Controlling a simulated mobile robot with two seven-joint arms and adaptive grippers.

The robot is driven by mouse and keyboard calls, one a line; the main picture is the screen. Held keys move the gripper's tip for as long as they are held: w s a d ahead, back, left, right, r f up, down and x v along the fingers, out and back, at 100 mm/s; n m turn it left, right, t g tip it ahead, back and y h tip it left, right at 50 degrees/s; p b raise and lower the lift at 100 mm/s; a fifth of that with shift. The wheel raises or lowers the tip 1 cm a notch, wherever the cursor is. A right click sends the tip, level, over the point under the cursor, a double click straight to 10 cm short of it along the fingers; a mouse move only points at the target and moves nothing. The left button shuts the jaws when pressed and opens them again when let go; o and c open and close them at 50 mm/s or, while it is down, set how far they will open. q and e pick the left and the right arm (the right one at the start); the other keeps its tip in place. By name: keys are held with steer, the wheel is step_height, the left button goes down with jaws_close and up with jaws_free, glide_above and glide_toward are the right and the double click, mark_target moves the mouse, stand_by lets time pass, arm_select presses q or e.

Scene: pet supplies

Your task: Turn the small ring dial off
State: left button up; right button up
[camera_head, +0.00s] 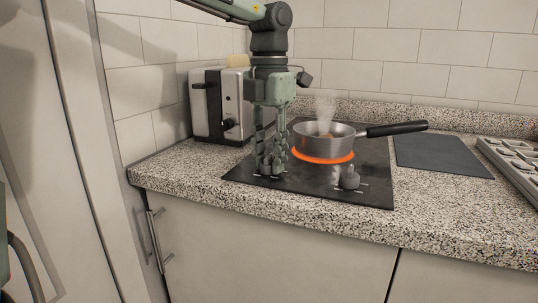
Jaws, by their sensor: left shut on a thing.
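A black cooktop (374,188) is set in the speckled counter. A ring (323,156) on it glows orange under a steel saucepan (318,143), and steam rises from the pan. A dark dial (349,178) stands at the cooktop's front right, with white marks around it. My left gripper (270,168) points straight down at the cooktop's front left, left of the pan. It is shut on a second dial there, which its fingers mostly hide. I cannot read that dial's setting. My right gripper is out of view.
A metal toaster (208,112) with bread stands behind and left of my left gripper. The pan's black handle (397,129) sticks out to the right. A dark mat (440,155) lies right of the cooktop, with a compartment tray (512,160) at the far right. The front counter strip is clear.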

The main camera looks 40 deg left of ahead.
mark_target(269, 156)
arm_select(q)
steer(key=o, duration=1.1)
steer(key=shift+o, duration=0.2)
step_height(269, 156, up, 12)
